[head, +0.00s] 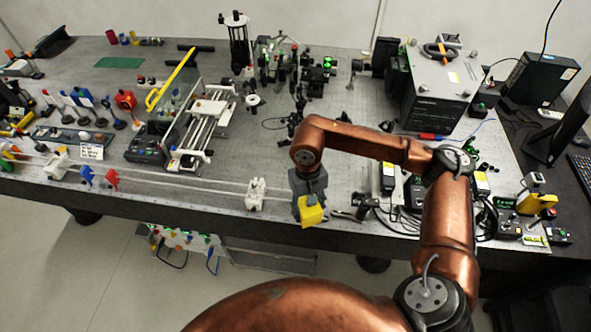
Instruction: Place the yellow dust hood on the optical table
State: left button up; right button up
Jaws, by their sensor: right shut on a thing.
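The yellow dust hood (311,213) is a small yellow box at the tip of my right gripper (309,201), near the front edge of the optical table (345,240). The right gripper points down and is shut on the hood. The grey gripper body hides the hood's upper part. I cannot tell whether the hood touches the table or hangs just above it. My left gripper is not in view.
A white rail carriage (256,194) stands just left of the hood. Small dark mounts (358,206) stand just right of it. A large grey instrument box (440,90) is at the back right. Optics on posts crowd the left; bare table shows in the middle left.

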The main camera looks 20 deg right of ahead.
aim_at(249, 172)
jog(key=i, duration=1)
jog(key=u, duration=0.65)
